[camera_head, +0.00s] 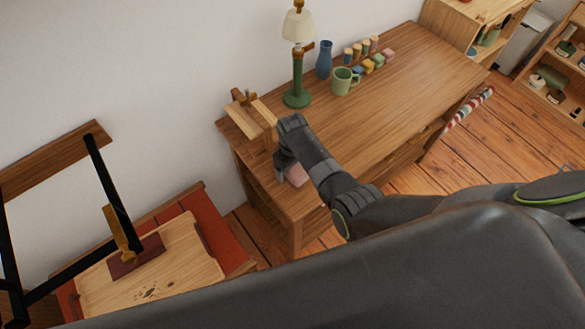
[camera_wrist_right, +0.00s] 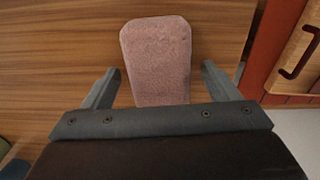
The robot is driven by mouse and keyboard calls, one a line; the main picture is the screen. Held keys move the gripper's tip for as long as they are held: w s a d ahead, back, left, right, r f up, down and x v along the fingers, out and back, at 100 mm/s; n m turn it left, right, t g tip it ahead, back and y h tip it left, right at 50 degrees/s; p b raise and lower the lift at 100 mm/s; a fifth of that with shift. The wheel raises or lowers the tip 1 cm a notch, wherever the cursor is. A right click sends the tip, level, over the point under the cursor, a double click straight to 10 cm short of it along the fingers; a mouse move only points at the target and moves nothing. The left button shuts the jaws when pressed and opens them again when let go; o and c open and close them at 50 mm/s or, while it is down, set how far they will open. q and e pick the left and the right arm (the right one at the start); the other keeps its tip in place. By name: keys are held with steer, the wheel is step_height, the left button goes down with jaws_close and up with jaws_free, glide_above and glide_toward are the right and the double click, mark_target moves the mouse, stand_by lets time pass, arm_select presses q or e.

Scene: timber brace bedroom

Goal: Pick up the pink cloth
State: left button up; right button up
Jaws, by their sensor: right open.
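The pink cloth (camera_wrist_right: 157,60) lies on the wooden desk (camera_head: 390,100) near its left front corner. In the head view only a small part of the cloth (camera_head: 297,176) shows beside my right gripper (camera_head: 281,168). In the right wrist view the cloth is a rounded flat shape between the two spread fingers of my right gripper (camera_wrist_right: 160,88). There is a gap on each side of it, and the gripper is open. My left gripper is not in view.
A wooden stand (camera_head: 250,112), a green lamp (camera_head: 297,95), a blue vase (camera_head: 324,60), a green mug (camera_head: 343,81) and several small coloured blocks (camera_head: 372,62) stand along the back of the desk. A wooden tray (camera_head: 185,262) lies at the lower left. The desk's right middle is clear.

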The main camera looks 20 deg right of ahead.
steer(key=shift+c, duration=0.3)
steer(key=c, duration=1)
steer(key=shift+r, duration=0.15)
step_height(320, 180, up, 10)
steer(key=shift+f, duration=0.1)
